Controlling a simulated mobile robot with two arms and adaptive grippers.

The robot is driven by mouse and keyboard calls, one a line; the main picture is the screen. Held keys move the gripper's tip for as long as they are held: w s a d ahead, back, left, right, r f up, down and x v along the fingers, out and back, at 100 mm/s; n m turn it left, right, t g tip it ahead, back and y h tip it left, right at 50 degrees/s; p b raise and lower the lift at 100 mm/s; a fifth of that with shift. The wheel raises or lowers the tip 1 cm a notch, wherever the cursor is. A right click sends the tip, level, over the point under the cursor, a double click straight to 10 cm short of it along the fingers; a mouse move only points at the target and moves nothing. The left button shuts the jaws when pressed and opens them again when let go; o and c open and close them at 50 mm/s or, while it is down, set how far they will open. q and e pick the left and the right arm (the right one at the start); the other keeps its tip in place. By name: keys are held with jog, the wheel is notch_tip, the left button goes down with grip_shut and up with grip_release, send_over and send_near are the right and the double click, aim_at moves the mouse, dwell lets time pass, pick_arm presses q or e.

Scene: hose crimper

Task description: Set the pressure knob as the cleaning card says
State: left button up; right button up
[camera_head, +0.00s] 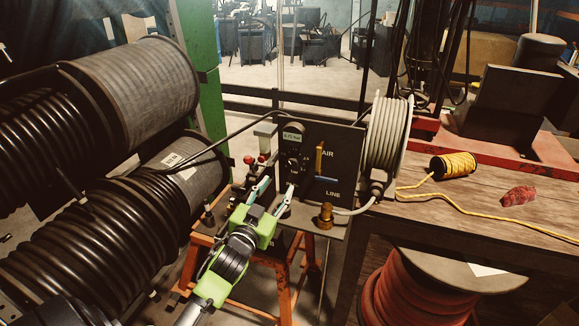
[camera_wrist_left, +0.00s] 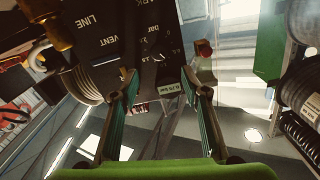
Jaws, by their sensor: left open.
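In the wrist view the knob (camera_wrist_left: 159,54) lies just beyond the fingertips. My left gripper (camera_head: 277,187) is open and empty in front of the panel, its fingers apart (camera_wrist_left: 158,74). I cannot make out a cleaning card. My right gripper is not in view.
A yellow lever (camera_head: 319,157) and a blue lever (camera_head: 327,179) are right of the knob. A brass fitting (camera_head: 325,216) stands in front. A grey hose coil (camera_head: 388,134) is to the right. Large black hose reels (camera_head: 130,90) crowd the left. A wooden bench (camera_head: 480,210) holds yellow cord.

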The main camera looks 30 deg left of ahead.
aim_at(291, 166)
pick_arm(q)
jog(key=p+x, duration=0.1)
jog(key=x, duration=0.8)
jog(key=shift+w+p, duration=0.3)
jog(key=shift+w, duration=0.1)
jog(key=shift+x, duration=0.9)
jog(key=shift+f, duration=0.1)
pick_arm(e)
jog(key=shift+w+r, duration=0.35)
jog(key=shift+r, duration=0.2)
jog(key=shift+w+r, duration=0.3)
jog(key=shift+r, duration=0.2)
pick_arm(q)
jog(key=shift+s, duration=0.1)
jog(key=c, duration=1.1)
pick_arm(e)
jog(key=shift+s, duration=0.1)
